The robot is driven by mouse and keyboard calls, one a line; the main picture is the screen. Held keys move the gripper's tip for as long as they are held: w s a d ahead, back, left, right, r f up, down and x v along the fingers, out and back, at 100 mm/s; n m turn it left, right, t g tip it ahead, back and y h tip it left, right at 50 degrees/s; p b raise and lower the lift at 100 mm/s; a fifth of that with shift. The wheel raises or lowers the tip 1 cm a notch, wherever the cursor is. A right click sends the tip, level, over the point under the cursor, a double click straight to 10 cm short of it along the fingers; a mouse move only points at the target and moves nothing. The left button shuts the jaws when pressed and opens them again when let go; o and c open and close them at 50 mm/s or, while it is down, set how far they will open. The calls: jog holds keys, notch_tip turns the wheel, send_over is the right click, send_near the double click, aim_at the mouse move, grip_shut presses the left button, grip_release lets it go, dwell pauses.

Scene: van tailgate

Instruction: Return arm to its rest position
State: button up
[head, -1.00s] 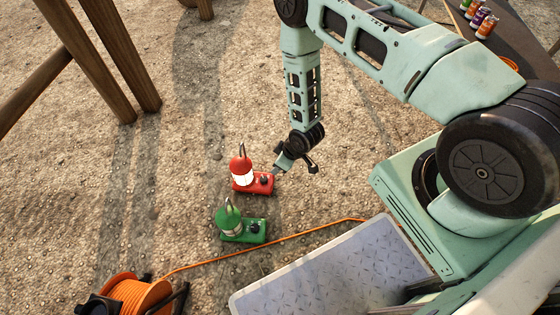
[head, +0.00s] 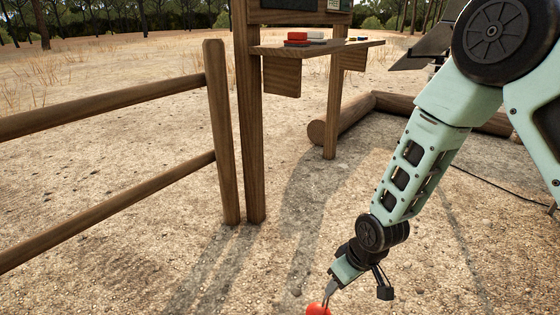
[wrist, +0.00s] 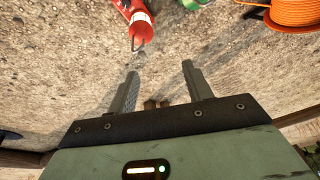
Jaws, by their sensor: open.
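My gripper (head: 328,292) hangs low over the gravel at the lower middle of the head view, at the end of my pale green arm. In the wrist view its two fingers (wrist: 160,85) are spread apart with only bare ground between them. A red lantern (wrist: 138,20) stands just beyond the left finger, its hooked handle towards my gripper; I cannot tell whether they touch. In the head view only the red top of the lantern (head: 318,308) shows at the bottom edge, just below the fingertips.
A green object (wrist: 194,4) and an orange cable reel (wrist: 292,12) lie beyond in the wrist view. A wooden fence post (head: 222,130) and a wooden stand with a shelf (head: 320,46) rise ahead. Logs (head: 345,118) lie behind.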

jog(key=s+a+r+g, duration=0.1)
jog(key=s+r, duration=0.4)
jog(key=r, duration=0.2)
jog(key=s+a+r, duration=0.2)
jog(key=s+r, duration=0.3)
jog(key=r, duration=0.2)
jog(key=s+d+r+g+h, duration=0.1)
jog(key=s+d+r+h, duration=0.15)
jog(key=s+r, duration=0.75)
notch_tip(320, 180, up, 31)
jog(key=s+p, duration=0.2)
jog(key=p, duration=3)
jog(key=shift+n+y+p, duration=0.3)
jog(key=shift+y+p, duration=0.05)
jog(key=shift+y, duration=0.1)
jog(key=shift+f, duration=0.1)
